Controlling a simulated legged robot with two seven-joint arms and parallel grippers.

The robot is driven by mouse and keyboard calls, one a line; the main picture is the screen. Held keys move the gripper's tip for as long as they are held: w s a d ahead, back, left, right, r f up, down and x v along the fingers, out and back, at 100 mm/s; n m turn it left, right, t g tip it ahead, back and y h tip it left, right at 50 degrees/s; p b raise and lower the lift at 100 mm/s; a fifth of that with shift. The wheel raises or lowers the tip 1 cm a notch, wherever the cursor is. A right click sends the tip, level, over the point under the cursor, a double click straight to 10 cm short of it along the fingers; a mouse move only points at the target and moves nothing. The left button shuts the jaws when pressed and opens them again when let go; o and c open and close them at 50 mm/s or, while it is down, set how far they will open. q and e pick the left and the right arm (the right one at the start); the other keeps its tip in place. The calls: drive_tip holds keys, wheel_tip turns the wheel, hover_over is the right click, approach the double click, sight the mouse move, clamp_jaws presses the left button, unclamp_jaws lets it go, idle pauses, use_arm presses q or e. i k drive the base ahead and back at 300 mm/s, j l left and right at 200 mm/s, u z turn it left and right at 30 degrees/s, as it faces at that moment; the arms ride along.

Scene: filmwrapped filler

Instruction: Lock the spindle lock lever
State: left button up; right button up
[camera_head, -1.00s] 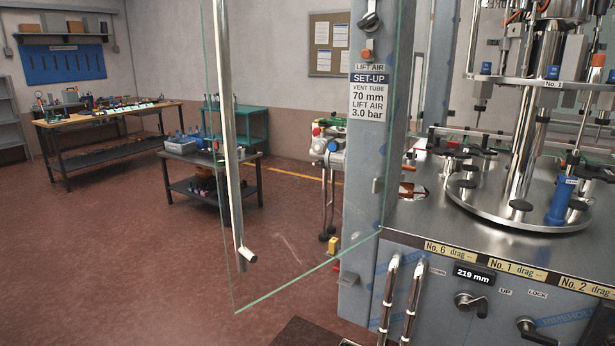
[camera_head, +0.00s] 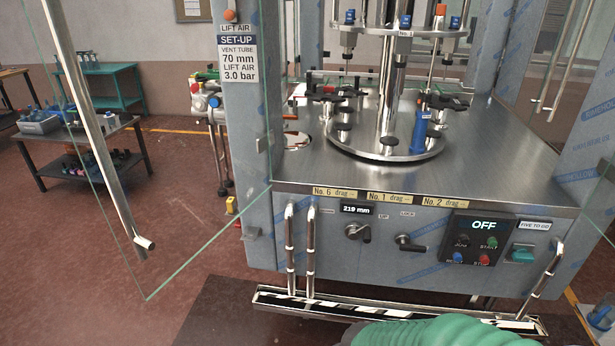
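The spindle lock lever (camera_head: 409,243) is a dark handle on a round hub, on the machine's front panel under the word LOCK. Its arm lies roughly level, pointing right. To its left is a similar crank handle (camera_head: 357,232), beside the word UP and under the 219 mm display (camera_head: 358,209). Neither of my grippers is in view, and nothing touches the lever.
The control box (camera_head: 478,240) reads OFF, right of the lever. Chrome rails (camera_head: 290,250) stand at the panel's left, another (camera_head: 545,270) at its right. A clear open door (camera_head: 150,240) hangs at left. A green ribbed shape (camera_head: 440,331) fills the bottom edge.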

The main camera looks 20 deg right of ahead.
sight(402, 247)
drive_tip(key=z, duration=1.5)
drive_tip(key=i+l+u, duration=0.1)
drive_tip(key=i+u, duration=0.3)
drive_tip(key=i, duration=0.7)
